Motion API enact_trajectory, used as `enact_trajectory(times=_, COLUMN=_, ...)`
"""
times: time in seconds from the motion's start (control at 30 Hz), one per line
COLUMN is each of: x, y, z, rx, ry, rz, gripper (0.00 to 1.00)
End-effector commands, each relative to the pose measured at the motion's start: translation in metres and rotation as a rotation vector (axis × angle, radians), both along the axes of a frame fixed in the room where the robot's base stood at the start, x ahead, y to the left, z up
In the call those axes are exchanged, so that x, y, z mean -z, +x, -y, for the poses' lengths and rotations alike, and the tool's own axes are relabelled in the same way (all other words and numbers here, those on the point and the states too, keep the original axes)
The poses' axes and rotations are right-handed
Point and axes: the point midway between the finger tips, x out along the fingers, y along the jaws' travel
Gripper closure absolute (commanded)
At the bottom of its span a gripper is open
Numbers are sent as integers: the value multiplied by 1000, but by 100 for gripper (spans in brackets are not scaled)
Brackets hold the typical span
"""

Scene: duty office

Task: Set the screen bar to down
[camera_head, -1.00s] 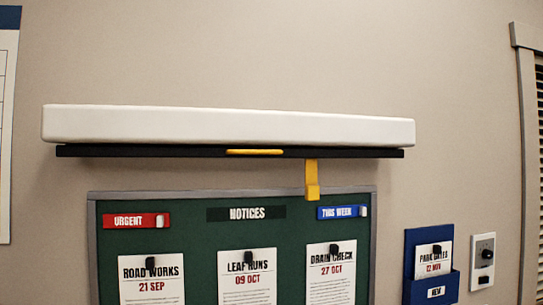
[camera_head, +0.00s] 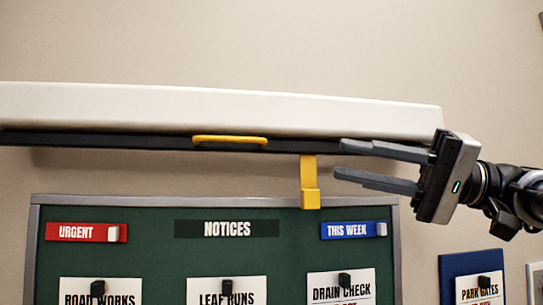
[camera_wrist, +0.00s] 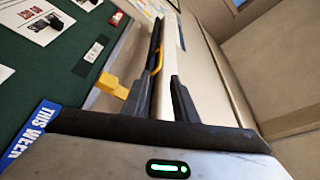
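The screen bar (camera_head: 100,141) is a long dark bar along the underside of a white screen case (camera_head: 220,107) on the wall. A yellow handle (camera_head: 230,140) sits on the bar, and it also shows in the wrist view (camera_wrist: 157,62). A yellow hook (camera_head: 309,183) hangs below the bar, over the top edge of the notice board. My gripper (camera_head: 342,160) is open and empty at the right. Its fingers point left toward the handle, one finger at bar height and one below, apart from the handle.
The green notice board (camera_head: 150,255) with pinned notices, a red URGENT strip (camera_head: 86,232) and a blue THIS WEEK strip (camera_head: 353,230) lies under the bar. A blue notice holder (camera_head: 452,268) hangs at the lower right. The wall above the case is clear.

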Motion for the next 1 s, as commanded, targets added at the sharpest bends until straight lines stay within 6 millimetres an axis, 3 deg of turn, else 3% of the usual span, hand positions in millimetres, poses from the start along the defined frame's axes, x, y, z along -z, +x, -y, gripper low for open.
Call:
enact_trajectory(times=0.7, x=-31, y=10, z=-140, rx=-4, ry=-3, rz=-4, gripper=74)
enact_trajectory(times=1.0, x=-35, y=14, z=-164, rx=1, ry=-2, rz=-4, gripper=74)
